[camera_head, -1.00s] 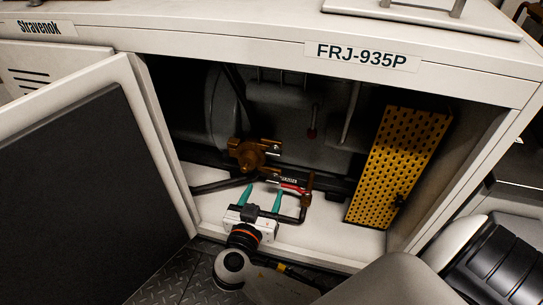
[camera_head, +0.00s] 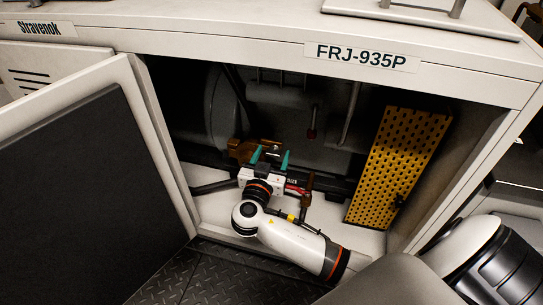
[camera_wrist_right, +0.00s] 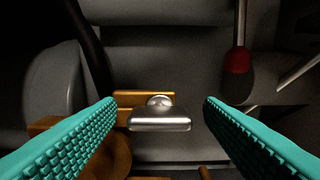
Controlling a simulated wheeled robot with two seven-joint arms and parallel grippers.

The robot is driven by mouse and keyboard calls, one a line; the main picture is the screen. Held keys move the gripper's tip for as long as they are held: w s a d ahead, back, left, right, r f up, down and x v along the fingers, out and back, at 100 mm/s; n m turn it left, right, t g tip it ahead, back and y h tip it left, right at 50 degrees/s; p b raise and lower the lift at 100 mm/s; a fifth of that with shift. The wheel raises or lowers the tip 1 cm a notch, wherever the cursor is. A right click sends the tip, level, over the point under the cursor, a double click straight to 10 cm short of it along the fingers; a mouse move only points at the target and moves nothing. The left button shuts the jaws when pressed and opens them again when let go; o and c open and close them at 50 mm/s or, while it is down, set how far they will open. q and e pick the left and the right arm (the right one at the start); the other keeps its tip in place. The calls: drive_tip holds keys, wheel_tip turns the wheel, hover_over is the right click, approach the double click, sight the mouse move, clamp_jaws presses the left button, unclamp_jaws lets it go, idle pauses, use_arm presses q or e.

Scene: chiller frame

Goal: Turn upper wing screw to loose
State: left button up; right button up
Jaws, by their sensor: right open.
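The upper wing screw (camera_wrist_right: 160,115) is a silver, rounded metal piece on a brass-coloured bracket (camera_wrist_right: 130,98) in the right wrist view. In the head view the brass fitting (camera_head: 240,148) is partly hidden behind my gripper. My right gripper (camera_head: 270,157) has teal ridged fingers, open and empty, inside the cabinet. In the right wrist view the fingers (camera_wrist_right: 160,110) stand on both sides of the screw, with a gap on each side. My left gripper is not in view.
A red-handled valve (camera_head: 297,190) lies low, right of my gripper. A yellow perforated panel (camera_head: 398,165) stands at the cabinet's right. The open door (camera_head: 75,190) fills the left. A red-tipped rod (camera_wrist_right: 238,60) hangs at upper right in the right wrist view.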

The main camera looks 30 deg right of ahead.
drive_tip(key=c, duration=1)
